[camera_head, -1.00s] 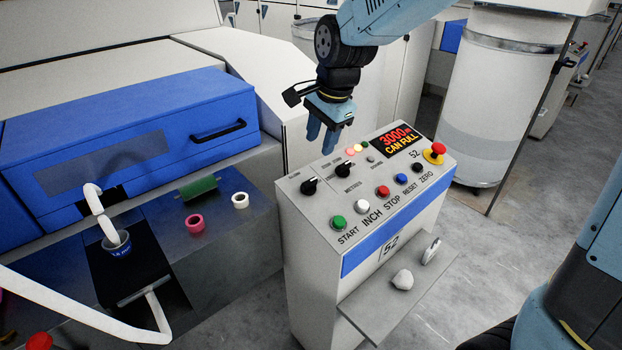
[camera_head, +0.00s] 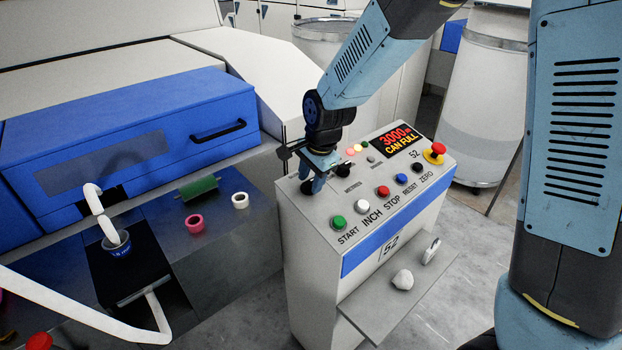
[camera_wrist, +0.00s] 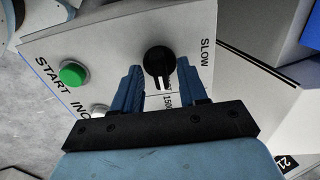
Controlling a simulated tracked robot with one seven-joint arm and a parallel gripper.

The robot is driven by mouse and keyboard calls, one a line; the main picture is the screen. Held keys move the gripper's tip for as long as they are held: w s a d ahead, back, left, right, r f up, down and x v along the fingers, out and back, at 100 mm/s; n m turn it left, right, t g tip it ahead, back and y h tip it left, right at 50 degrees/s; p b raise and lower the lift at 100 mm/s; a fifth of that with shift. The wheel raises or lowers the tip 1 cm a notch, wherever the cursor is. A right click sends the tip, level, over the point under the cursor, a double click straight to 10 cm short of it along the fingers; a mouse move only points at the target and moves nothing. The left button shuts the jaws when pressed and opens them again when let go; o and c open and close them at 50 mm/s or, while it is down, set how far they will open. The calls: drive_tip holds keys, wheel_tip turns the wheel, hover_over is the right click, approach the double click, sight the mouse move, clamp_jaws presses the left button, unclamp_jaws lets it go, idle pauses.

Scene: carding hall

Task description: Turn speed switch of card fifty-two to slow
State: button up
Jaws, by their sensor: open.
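Card fifty-two's control panel (camera_head: 320,210) stands in the middle of the head view, with "52" on its front. Its left black rotary knob (camera_wrist: 158,60) shows in the wrist view, with the word SLOW (camera_wrist: 205,52) to its right. The knob's white pointer mark points down the picture, toward a partly hidden "150..." label, not at SLOW. My gripper (camera_wrist: 160,74) is open, with one blue finger on each side of the knob; I cannot tell whether they touch it. In the head view my gripper (camera_head: 314,185) hides this knob.
A second black knob (camera_head: 343,170) is close right of my gripper. Green START (camera_head: 339,222), white INCH (camera_head: 362,206) and red STOP (camera_head: 383,191) buttons line the front edge. A red emergency button (camera_head: 438,149) is far right. The display (camera_head: 398,140) reads 3000 and CAN FULL.

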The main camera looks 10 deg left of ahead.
drive_tip(key=shift+f, duration=0.2)
drive_tip(key=shift+c, duration=0.3)
clamp_jaws()
